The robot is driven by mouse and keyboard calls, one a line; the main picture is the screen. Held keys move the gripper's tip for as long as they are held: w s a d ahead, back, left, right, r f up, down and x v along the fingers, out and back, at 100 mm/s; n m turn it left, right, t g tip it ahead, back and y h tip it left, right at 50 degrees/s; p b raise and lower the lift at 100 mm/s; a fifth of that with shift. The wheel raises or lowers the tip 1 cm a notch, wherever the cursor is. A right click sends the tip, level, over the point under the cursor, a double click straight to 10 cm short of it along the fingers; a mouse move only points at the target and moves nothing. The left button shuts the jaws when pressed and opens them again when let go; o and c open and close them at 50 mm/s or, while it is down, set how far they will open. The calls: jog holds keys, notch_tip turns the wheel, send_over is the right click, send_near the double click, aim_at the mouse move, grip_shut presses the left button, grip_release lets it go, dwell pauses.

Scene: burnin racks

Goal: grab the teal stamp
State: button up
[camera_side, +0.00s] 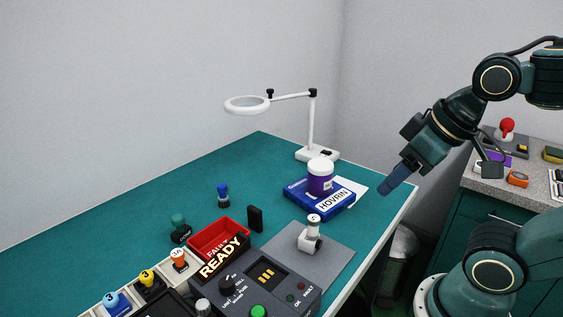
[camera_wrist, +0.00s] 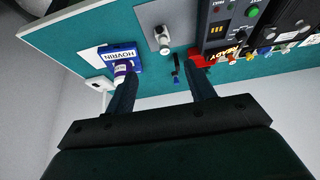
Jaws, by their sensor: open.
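The teal stamp (camera_side: 179,228), with a round teal knob and a dark base, stands on the teal bench mat behind the red bin. I cannot make it out in the wrist view, where my right finger may cover it. My gripper (camera_side: 388,188) is high above the right edge of the bench, far to the right of the stamp, with its fingers pointing down and left. In the wrist view my gripper (camera_wrist: 162,78) is open, with nothing between its fingertips.
A blue stamp (camera_side: 223,195) and a black block (camera_side: 255,219) stand near the teal stamp. The red FAULT bin (camera_side: 226,229) and control box (camera_side: 272,284) are in front. A blue HOVRIN box (camera_side: 312,200) bears a purple-white jar (camera_side: 320,177). A magnifier lamp (camera_side: 313,122) rises behind.

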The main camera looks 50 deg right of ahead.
send_over(180, 218)
jog(key=s, duration=0.5)
notch_tip(180, 218, down, 10)
jog(key=shift+w+f+g, duration=0.15)
jog(key=shift+g, duration=0.25)
jog(key=shift+f, duration=0.1)
jog(key=shift+x, duration=4.25)
